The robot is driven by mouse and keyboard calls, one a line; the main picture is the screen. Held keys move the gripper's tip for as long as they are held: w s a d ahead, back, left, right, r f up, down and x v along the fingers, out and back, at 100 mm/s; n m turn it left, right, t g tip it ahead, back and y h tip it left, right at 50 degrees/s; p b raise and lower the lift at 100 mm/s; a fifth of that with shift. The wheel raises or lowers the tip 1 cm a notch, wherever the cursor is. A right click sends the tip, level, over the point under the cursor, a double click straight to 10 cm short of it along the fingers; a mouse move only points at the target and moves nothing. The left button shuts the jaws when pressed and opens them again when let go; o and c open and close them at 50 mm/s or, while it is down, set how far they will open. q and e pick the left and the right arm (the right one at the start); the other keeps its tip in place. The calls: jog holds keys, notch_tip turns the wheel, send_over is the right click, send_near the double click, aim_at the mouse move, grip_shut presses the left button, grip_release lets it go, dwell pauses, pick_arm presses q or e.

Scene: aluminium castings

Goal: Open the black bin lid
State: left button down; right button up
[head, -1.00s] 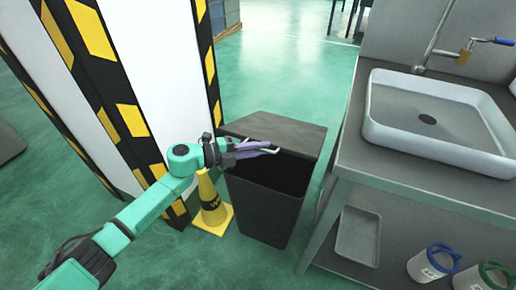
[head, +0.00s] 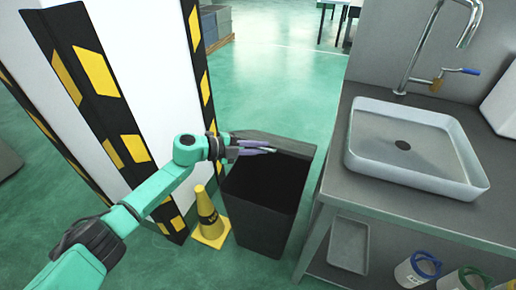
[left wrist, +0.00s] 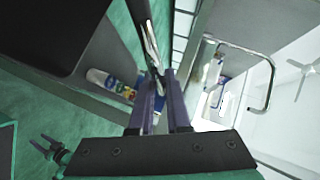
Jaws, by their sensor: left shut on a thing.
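The black bin (head: 258,215) stands on the green floor between the striped pillar and the sink bench. Its lid (head: 285,142) is raised at the back edge, and the dark inside of the bin shows. My left gripper (head: 272,150) is over the bin's opening at the lid, shut on the pale metal lid handle. The fingers hide part of the handle.
A yellow cone (head: 207,212) stands close to the bin's left side. The striped pillar (head: 130,100) is behind my left arm. The bench with the white sink (head: 365,165) is close on the bin's right. Open floor (head: 275,75) lies behind the bin.

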pick_arm(q)
jog(key=shift+r, duration=0.1)
jog(key=c, duration=0.9)
grip_release()
jog(key=v, duration=1.4)
jog(key=shift+s+a+b, duration=0.15)
jog(key=shift+a+b, duration=0.1)
jog(key=shift+b, duration=0.15)
jog(key=shift+c, duration=0.2)
